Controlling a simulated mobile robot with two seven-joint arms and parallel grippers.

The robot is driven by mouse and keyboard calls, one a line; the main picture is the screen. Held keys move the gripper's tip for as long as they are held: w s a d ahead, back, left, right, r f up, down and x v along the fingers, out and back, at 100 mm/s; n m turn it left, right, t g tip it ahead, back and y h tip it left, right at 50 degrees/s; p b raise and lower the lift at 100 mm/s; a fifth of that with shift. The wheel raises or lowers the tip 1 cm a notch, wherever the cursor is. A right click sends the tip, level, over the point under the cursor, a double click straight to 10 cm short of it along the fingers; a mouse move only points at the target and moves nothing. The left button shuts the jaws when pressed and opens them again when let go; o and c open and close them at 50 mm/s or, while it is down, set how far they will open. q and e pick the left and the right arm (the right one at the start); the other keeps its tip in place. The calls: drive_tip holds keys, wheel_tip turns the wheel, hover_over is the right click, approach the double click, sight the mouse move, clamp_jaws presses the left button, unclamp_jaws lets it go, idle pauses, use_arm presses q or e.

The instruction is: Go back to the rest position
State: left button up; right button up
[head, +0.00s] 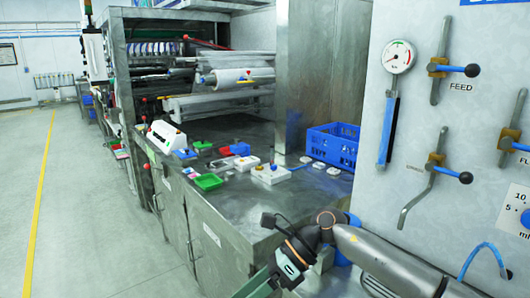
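My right arm comes in from the lower right and bends down at its wrist. My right gripper (262,282) is at the bottom edge, in front of the metal counter (215,222). Only a greenish part of it shows and the rest is cut off by the frame, so I cannot tell whether it is open or shut, or whether it holds anything. My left gripper is not in view.
A blue crate (333,146), a green tray (208,181) and a white box with a blue knob (271,173) stand on the counter. The floor (85,225) at left is clear.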

drive_tip(key=s+a+r+m+y, duration=0.2)
drive_tip(key=s+a+m+y, duration=0.1)
drive_tip(key=a+m+y, duration=0.4)
drive_tip(key=w+d+f+m+t+h+p, duration=0.1)
drive_tip(key=d+f+m+t+h, duration=0.1)
drive_tip(key=d+f+m+t, duration=0.45)
drive_tip(key=w+d+f+m+t+h, duration=0.1)
drive_tip(key=w+d+m+t+h, duration=0.15)
drive_tip(key=m+t, duration=0.8)
drive_tip(key=d+f+m+t+h+p, duration=0.15)
drive_tip(key=d+f+m+t, duration=0.35)
drive_tip(key=m, duration=0.8)
drive_tip(key=s+d+f+m+g+h, duration=0.8)
drive_tip(key=s+d+f+m, duration=0.4)
drive_tip(key=s+f, duration=0.6)
drive_tip(key=shift+d+f+m+g+h, duration=0.3)
drive_tip(key=shift+d+f+g+h, duration=0.15)
drive_tip(key=shift+d, duration=0.7)
